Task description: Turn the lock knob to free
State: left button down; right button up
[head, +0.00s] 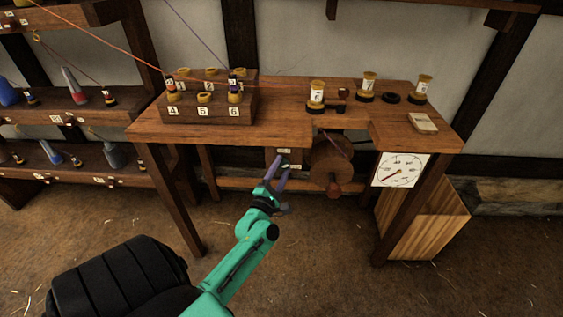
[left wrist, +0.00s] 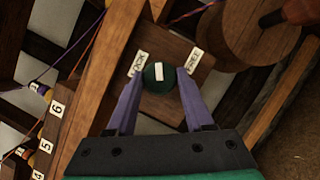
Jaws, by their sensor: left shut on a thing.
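The lock knob (left wrist: 159,77) is a round dark green knob with a white mark, set on a wooden plate (left wrist: 181,47) under the table in the left wrist view. A label reading LOCK (left wrist: 138,63) is at its upper left and one reading FREE (left wrist: 194,61) at its upper right. The white mark lies between the two labels, directly at neither. My left gripper (left wrist: 157,80) has its purple fingers shut on the knob's two sides. In the head view my left gripper (head: 279,169) reaches the plate below the table edge and mostly hides the knob. My right gripper is not in view.
A wooden drum (head: 332,160) with a reddish handle (head: 334,190) stands just right of the plate. The table (head: 285,131) overhangs the gripper; its front legs flank it. A dial (head: 400,170) hangs at the right. Numbered spools stand on a block (head: 240,108).

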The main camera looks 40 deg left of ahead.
pick_arm(q)
jog(key=m+g+p, duration=0.1)
jog(key=m+p, duration=0.1)
jog(key=p, duration=0.1)
jog(key=m+h+p, duration=0.1)
jog(key=m+p, duration=0.2)
jog(key=r+m+g+p, duration=0.1)
jog(key=m+p, duration=0.2)
jog(key=p, duration=0.1)
jog(key=shift+g+h, duration=0.3)
jog(key=shift+h, duration=0.1)
jog(key=shift+f+m+g+p, duration=0.25)
jog(key=shift+m+g+p, duration=0.25)
jog(key=shift+m+p, duration=0.7)
jog(key=shift+c, duration=1.6)
grip_release()
jog(key=v, duration=1.4)
jog(key=shift+s+p, duration=0.35)
jog(key=shift+p, duration=0.05)
